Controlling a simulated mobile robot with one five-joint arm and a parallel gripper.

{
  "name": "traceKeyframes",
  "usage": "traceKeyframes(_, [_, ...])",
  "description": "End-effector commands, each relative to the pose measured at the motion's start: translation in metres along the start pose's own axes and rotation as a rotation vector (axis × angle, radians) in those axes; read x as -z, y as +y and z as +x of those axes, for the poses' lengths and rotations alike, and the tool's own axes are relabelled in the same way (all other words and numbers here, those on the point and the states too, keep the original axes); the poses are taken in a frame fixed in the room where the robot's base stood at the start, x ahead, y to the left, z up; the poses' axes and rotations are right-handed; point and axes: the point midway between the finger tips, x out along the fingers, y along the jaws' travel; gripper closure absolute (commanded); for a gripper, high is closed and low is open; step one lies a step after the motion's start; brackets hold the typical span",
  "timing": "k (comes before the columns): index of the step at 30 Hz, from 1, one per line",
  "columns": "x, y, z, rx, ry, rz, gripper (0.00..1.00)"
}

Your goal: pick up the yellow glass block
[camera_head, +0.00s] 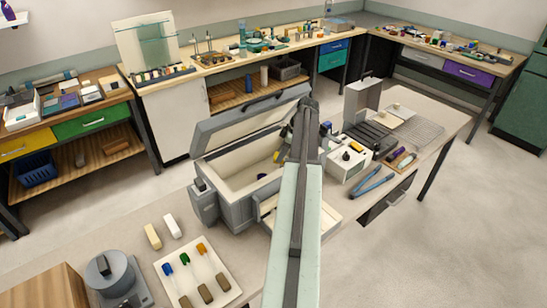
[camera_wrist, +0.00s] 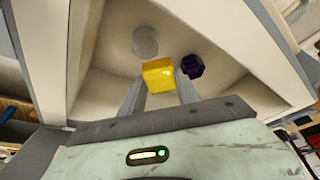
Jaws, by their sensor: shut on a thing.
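The yellow glass block (camera_wrist: 158,76) is between the two fingers of my gripper (camera_wrist: 160,88) in the wrist view. My gripper is shut on it, near the fingertips. The pale interior of the grey lidded box (camera_wrist: 90,92) lies behind the block. I cannot tell how far the block is above the box floor. In the head view the grey box (camera_head: 228,205) stands open on the bench, and my arm covers its right part. I cannot clearly make out the held block there.
A dark purple block (camera_wrist: 192,66) is just right of the yellow block, and a whitish round piece (camera_wrist: 145,41) lies beyond it. The box's raised lid (camera_head: 250,118) stands at the back.

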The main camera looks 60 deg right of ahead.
Motion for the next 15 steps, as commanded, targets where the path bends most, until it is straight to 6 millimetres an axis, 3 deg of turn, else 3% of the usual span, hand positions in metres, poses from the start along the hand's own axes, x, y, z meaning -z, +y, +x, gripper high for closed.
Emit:
traceKeyframes(11, [-0.001, 0.002, -0.002, 0.0, 0.0, -0.001, 1.0])
traceKeyframes(15, [0.006, 0.002, -0.017, 0.0, 0.0, -0.001, 1.0])
